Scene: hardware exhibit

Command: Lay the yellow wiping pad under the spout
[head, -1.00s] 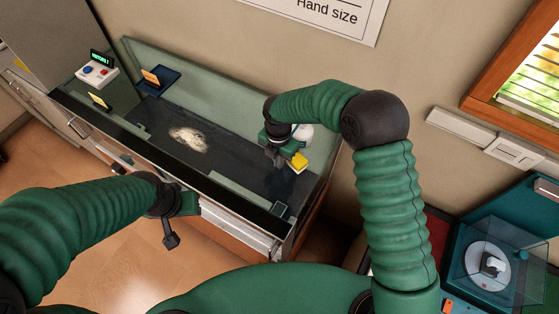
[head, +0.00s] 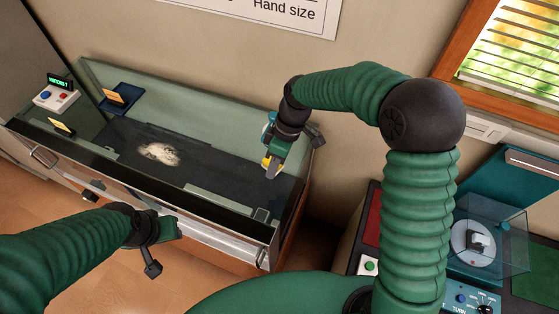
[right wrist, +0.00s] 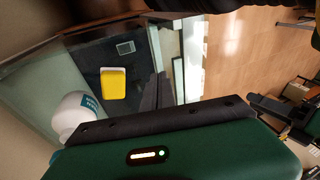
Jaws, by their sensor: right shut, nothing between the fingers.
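The yellow wiping pad (head: 265,161) lies on the dark floor of the case, partly hidden behind my right gripper in the head view. The right wrist view shows the whole pad (right wrist: 113,83), flat and apart from the fingers. My right gripper (head: 273,173) is shut and empty, close beside the pad in the picture. A white bottle with a teal label (right wrist: 75,115) stands near it; in the head view only a sliver of the bottle (head: 268,120) shows. I cannot make out a spout. My left gripper (head: 151,267) hangs outside the case front; its jaw opening is unclear.
The glass-fronted case has a metal front edge (head: 215,238). A small grey plate (head: 261,214) is at the right end. A blue tray (head: 120,98) and a button box (head: 56,95) are at left. A turntable unit (head: 480,240) stands at right.

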